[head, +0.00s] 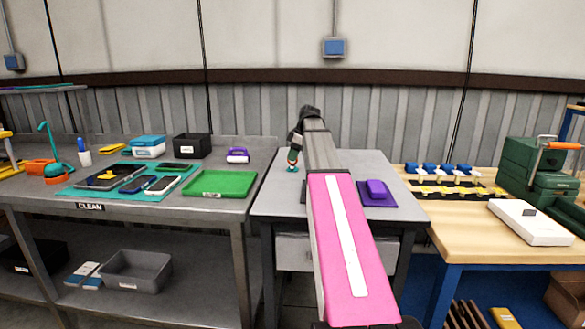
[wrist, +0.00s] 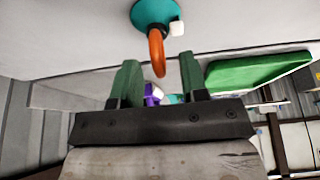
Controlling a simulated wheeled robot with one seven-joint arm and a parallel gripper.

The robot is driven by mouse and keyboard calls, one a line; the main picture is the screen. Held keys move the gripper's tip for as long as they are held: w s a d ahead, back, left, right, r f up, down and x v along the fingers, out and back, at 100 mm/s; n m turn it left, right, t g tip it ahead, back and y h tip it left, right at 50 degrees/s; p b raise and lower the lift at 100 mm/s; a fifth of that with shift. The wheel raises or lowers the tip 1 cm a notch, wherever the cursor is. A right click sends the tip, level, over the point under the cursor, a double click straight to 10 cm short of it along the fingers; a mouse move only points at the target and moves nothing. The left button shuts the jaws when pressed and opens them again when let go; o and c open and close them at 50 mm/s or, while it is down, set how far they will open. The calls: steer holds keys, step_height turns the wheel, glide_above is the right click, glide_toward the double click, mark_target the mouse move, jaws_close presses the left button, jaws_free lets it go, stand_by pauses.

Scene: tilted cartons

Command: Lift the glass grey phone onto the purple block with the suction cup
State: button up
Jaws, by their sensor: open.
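A teal suction cup (wrist: 152,14) with an orange handle (wrist: 157,52) stands on the middle table. It also shows small in the head view (head: 292,169). My gripper (wrist: 158,62) is open and empty, with its green fingers spread either side of the line to the handle; contact is not visible. The purple block (head: 377,188) sits on a dark purple base on the same table, right of my pink arm. Several phones lie on a teal mat (head: 75,190) on the left bench, among them a pale-edged one (head: 160,185). I cannot tell which is the glass grey phone.
A green tray (head: 220,183) lies at the left bench's right end. A black bin (head: 192,146) and a purple-and-white item (head: 237,156) stand behind. A wooden bench at right holds a white box (head: 531,222) and green cases (head: 540,172). My arm hides part of the middle table.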

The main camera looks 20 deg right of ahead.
steer(key=shift+a+f, duration=0.1)
steer(key=shift+f, duration=0.15)
jaws_close()
steer(key=shift+r, duration=0.15)
